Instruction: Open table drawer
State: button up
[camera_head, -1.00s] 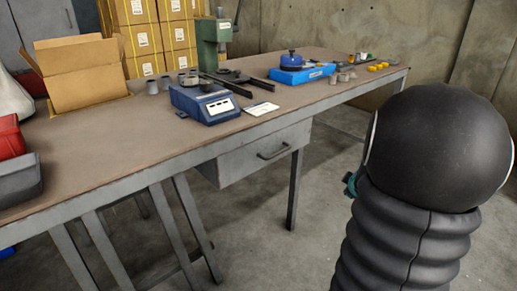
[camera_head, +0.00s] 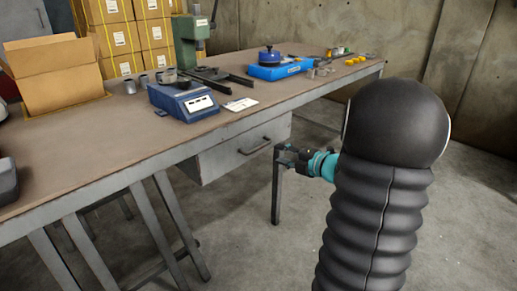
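The table drawer (camera_head: 225,157) is a grey metal box under the right part of the table (camera_head: 85,147). It looks shut, with its front flush under the tabletop edge. Its dark bar handle (camera_head: 254,147) is on the front face. My gripper (camera_head: 279,156) shows small and dark at the end of a teal wrist, just right of and a little below the handle in the picture. I cannot tell how far it is from the handle in depth. Its fingers are too small to make out clearly.
On the tabletop are a blue scale (camera_head: 184,100), a white card (camera_head: 240,104), a blue tray (camera_head: 281,70), a green press (camera_head: 191,32) and an open cardboard box (camera_head: 55,75). The floor in front is clear.

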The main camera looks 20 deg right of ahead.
aim_at(260, 148)
jog(key=x, duration=1.1)
grip_shut()
